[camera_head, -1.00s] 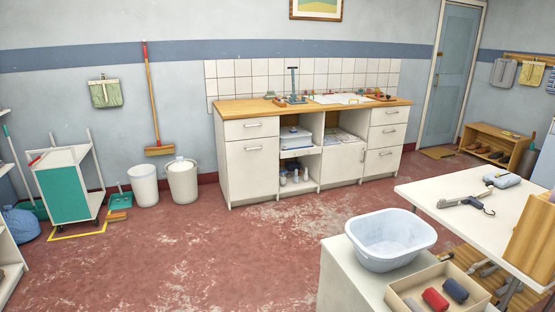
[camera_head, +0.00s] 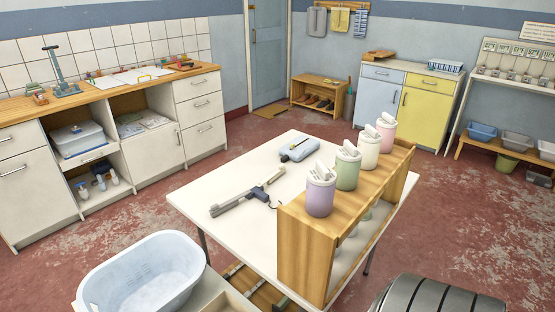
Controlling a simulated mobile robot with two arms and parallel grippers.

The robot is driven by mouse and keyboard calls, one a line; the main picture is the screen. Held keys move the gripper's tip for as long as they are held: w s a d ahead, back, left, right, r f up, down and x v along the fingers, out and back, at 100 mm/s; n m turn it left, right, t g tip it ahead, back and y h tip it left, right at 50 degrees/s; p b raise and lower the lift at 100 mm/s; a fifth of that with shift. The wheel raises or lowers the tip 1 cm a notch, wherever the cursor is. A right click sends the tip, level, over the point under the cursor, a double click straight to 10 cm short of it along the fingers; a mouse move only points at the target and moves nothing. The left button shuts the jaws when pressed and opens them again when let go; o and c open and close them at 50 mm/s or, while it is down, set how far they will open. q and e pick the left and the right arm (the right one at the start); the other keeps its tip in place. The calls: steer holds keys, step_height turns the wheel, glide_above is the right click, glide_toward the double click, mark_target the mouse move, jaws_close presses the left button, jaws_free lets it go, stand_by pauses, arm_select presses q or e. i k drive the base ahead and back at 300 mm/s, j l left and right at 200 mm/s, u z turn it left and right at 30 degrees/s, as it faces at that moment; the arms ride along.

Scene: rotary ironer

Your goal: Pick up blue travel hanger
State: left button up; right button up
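A slim grey-blue folded thing with a dark hooked part (camera_head: 240,200) lies on the white table (camera_head: 215,176), left of the wooden rack. It may be the travel hanger, but it is too small to tell for sure. A light blue flat case (camera_head: 299,148) lies behind it on the same table. Neither of my grippers is in view.
A wooden rack (camera_head: 292,245) with several pastel canisters (camera_head: 347,168) stands along the table's right side. A pale blue basin (camera_head: 143,272) stands at the front left. Red floor is free between the table and the counter (camera_head: 22,118).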

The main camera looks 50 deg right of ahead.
mark_target(258, 192)
steer(key=l, duration=0.8)
steer(key=i+l, duration=0.15)
steer(key=l, duration=1.5)
steer(key=i+l, duration=0.15)
steer(key=l, duration=0.65)
steer(key=l+u, duration=0.15)
steer(key=l, duration=0.4)
steer(key=l+u, duration=0.3)
steer(key=k+l+u, duration=0.1)
steer(key=u, duration=0.2)
steer(key=l, duration=0.1)
